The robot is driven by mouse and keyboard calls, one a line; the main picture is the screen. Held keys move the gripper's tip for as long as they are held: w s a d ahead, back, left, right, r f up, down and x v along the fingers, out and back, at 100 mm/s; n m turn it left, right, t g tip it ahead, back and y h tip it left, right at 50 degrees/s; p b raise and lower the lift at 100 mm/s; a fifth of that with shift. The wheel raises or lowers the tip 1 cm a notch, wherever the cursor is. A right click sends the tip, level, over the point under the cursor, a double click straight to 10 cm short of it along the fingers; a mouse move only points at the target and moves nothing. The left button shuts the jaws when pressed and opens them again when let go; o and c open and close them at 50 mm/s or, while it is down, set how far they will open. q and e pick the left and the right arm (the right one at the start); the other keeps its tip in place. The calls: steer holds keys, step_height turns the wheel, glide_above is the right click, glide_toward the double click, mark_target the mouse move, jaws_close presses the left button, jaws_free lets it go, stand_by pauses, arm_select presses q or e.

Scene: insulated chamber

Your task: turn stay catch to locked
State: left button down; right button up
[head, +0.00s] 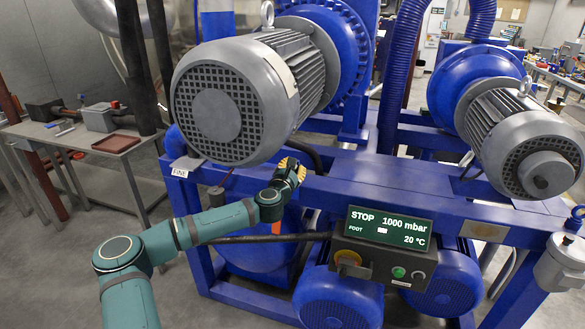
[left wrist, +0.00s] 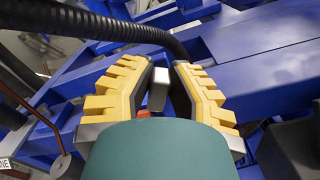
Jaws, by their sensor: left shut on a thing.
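My left gripper (head: 290,170) reaches over the blue frame below the large grey motor in the head view. In the left wrist view its two yellow fingers (left wrist: 158,75) are closed on a small grey piece (left wrist: 158,90). I cannot tell for certain whether this piece is the stay catch; no locked marking is readable. A bit of orange-red (left wrist: 143,113) shows just below it, partly hidden by my wrist. In the head view the held piece is hidden by the gripper. My right gripper is in neither view.
A large grey motor (head: 215,112) hangs close above the gripper. A black hose (left wrist: 100,22) runs behind the fingers. A control panel (head: 388,236) reading STOP, 1000 mbar, 20 °C stands right of my arm. A FINE label (head: 180,172) sits left. A side table (head: 85,140) stands farther left.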

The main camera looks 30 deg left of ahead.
arm_select(q)
steer(key=m, duration=0.6)
steer(key=shift+w+d+f+m, duration=0.1)
steer(key=shift+d+m, duration=0.1)
steer(key=shift+m, duration=0.1)
steer(key=m, duration=0.5)
steer(key=shift+f+m, duration=0.3)
steer(key=c, duration=0.9)
jaws_free()
steer(key=shift+f, duration=0.1)
steer(key=shift+d, duration=0.1)
steer(key=v, duration=1.2)
